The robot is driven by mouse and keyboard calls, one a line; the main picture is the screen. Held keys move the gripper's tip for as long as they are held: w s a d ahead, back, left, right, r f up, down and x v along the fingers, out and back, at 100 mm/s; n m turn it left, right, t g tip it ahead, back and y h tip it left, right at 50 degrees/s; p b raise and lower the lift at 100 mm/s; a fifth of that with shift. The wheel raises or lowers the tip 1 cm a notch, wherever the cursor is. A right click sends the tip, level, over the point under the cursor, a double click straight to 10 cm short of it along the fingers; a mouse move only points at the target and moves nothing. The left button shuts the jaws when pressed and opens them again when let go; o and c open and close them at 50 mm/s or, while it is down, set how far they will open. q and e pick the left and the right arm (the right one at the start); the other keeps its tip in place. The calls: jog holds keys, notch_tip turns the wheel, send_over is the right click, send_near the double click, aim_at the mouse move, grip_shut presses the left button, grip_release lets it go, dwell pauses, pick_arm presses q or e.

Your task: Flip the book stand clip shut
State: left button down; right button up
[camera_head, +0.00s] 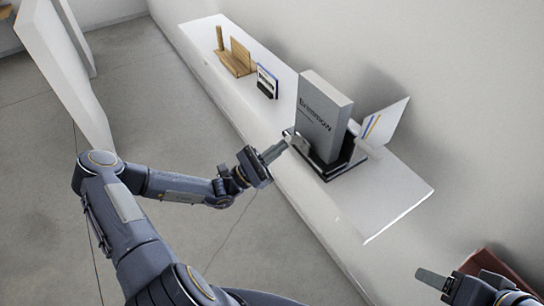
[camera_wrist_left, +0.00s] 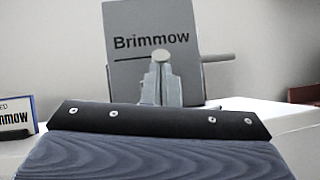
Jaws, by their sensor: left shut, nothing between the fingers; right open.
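A grey book (camera_head: 325,112) marked "Brimmow" stands upright in a dark book stand (camera_head: 345,166) on the white shelf. A small pale piece (camera_head: 301,143), perhaps part of the clip, sits at the stand's left side. In the left wrist view a pale round end (camera_wrist_left: 160,57) shows in front of the book (camera_wrist_left: 151,30), just above my fingertips. Whether the clip is open is unclear. My left gripper (camera_head: 277,150) is shut and empty, its tips close to that pale piece; contact cannot be told. My right gripper (camera_head: 433,279) is open and empty, low at the right, away from the stand.
A white card with coloured stripes (camera_head: 384,121) stands behind the stand. A small framed sign (camera_head: 267,82) and a wooden holder (camera_head: 238,58) stand farther along the shelf (camera_head: 395,195). The shelf's near right end is clear. A brown object (camera_head: 487,262) is beside my right gripper.

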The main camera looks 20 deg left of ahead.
pick_arm(q)
jog(key=shift+w+d+r+p, duration=0.25)
jog(key=shift+w+r+p, duration=0.15)
jog(key=shift+r, duration=0.2)
pick_arm(e)
jog(key=shift+s+r, duration=0.45)
jog(key=shift+r, duration=0.1)
